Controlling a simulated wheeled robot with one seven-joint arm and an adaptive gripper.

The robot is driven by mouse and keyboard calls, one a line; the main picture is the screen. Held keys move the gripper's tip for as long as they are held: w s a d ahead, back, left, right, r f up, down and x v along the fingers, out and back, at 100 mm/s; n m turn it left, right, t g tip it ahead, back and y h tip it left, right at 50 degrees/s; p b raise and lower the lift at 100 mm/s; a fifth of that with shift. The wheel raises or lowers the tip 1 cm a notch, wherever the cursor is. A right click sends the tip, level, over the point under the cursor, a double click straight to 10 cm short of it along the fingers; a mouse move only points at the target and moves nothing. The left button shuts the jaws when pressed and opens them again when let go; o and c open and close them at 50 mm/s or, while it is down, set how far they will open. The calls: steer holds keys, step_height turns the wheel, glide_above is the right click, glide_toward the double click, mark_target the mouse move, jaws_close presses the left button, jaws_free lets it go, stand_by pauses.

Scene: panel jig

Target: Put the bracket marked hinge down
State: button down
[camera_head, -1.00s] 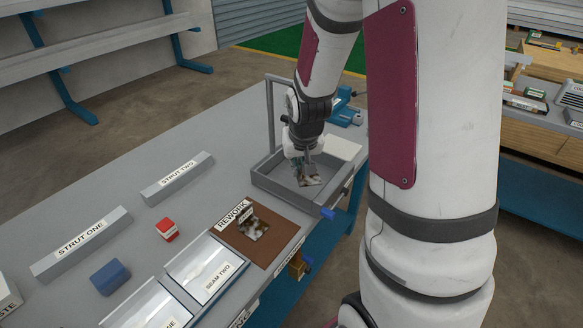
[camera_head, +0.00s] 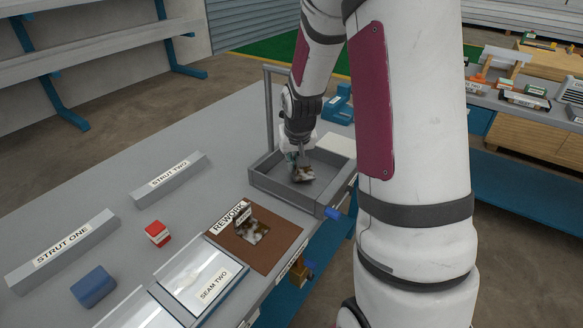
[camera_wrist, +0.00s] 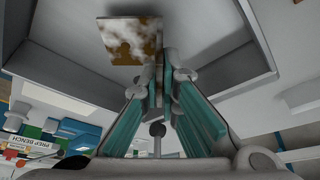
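A bracket (camera_head: 304,173) with a mottled brown and white face is at the grey tray (camera_head: 268,187), inside its walls. My gripper (camera_head: 298,160) points down into the tray at this bracket. In the wrist view the bracket's flat plate (camera_wrist: 130,38) shows beyond the fingers, and a thin upright part of it stands between the teal-padded fingertips (camera_wrist: 160,85), which look closed on it. Whether the bracket touches the tray floor is unclear. A second mottled bracket (camera_head: 254,232) rests on the brown REWORK mat (camera_head: 274,245). I cannot read a hinge mark on either.
STRUT ONE (camera_head: 65,250) and STRUT TWO (camera_head: 170,180) lie on the grey bench, with a red block (camera_head: 158,233) and a blue block (camera_head: 93,287). The SEAM TWO panel (camera_head: 203,275) is near the front edge. A grey post (camera_head: 268,110) rises behind the tray.

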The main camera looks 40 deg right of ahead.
steer(key=shift+f, duration=0.65)
steer(key=c, duration=2.3)
jaws_free()
steer(key=shift+f, duration=0.1)
steer(key=o, duration=0.5)
